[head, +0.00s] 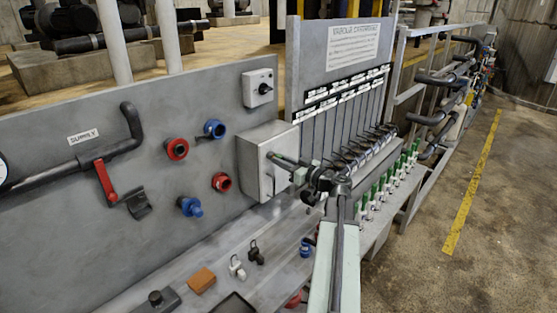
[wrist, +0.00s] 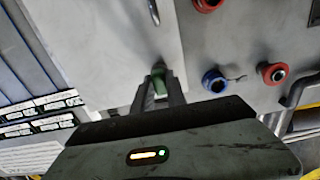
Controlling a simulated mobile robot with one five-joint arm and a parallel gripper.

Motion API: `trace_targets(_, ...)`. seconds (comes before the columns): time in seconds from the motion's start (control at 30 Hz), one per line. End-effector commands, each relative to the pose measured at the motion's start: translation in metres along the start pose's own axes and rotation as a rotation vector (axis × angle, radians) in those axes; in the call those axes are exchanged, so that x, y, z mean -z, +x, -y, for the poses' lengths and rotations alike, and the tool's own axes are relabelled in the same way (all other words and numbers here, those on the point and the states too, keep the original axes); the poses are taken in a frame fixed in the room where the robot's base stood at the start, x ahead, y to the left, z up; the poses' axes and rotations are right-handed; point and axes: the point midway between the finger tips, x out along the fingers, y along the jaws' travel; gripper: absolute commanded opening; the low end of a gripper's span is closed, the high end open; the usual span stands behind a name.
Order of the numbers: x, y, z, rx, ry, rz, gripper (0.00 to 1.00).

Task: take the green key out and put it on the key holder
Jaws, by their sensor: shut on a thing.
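My gripper (head: 277,157) reaches left to the front of a light grey box on the panel in the head view. In the wrist view, my gripper (wrist: 159,76) is shut on the green key (wrist: 158,87), which shows as a small green piece between the two fingers. The fingertips are close to the box's pale face. I cannot tell whether the key is still in its lock. In the head view the key is too small to make out at the fingertips. I cannot identify the key holder with certainty.
The grey box (head: 248,161) stands out from the panel. Red and blue fittings (head: 176,149) are to its left. A ledge below carries two small padlocks (head: 237,267) and an orange block (head: 201,280). Green-handled valves (head: 382,190) line the right; open floor (head: 500,230) lies beyond.

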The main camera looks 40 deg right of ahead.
Motion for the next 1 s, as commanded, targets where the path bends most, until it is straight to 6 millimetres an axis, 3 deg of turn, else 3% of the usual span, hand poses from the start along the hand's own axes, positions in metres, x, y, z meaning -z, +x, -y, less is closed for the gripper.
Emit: trace_targets(1.0, 0.000, -0.017, -0.001, -0.002, 0.000, 0.000, 0.00)
